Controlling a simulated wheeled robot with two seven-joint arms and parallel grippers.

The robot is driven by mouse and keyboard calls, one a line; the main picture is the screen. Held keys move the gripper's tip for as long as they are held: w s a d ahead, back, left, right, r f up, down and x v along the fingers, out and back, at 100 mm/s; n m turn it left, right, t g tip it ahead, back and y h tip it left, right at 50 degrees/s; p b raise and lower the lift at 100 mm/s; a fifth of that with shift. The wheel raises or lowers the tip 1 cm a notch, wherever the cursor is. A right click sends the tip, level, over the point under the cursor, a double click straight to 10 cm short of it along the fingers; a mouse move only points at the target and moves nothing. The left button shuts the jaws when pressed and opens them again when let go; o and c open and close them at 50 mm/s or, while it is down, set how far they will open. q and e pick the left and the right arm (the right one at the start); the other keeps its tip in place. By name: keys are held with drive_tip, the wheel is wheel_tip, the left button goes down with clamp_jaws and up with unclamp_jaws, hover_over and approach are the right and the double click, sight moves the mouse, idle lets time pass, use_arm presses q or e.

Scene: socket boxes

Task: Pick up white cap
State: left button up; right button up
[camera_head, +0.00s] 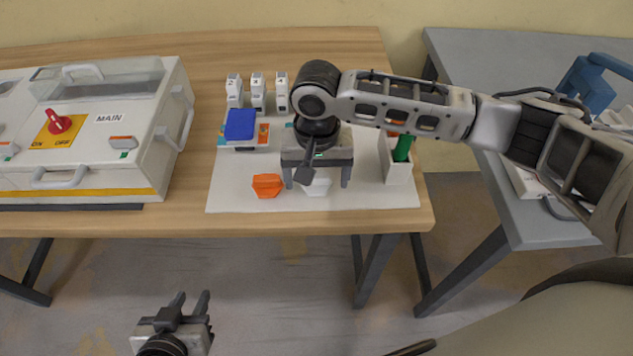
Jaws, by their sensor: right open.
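The white cap (318,187) lies on the white mat (235,195) near its front edge, partly hidden by my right gripper. My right gripper (317,184) points down over the cap, open, with one finger on each side of it. I cannot tell whether the fingers touch it. My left gripper (190,298) is low in front of the table, well away from the mat, with its fingers apart and nothing between them.
An orange cap (267,185) lies just left of the white cap. A blue-lidded box (240,128), white numbered sockets (257,92) and a white bin (397,168) stand around the mat. A large MAIN switch box (90,135) fills the table's left. A grey table (545,225) stands right.

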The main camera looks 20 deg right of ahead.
drive_tip(key=shift+f, duration=0.1)
drive_tip(key=c, duration=1.1)
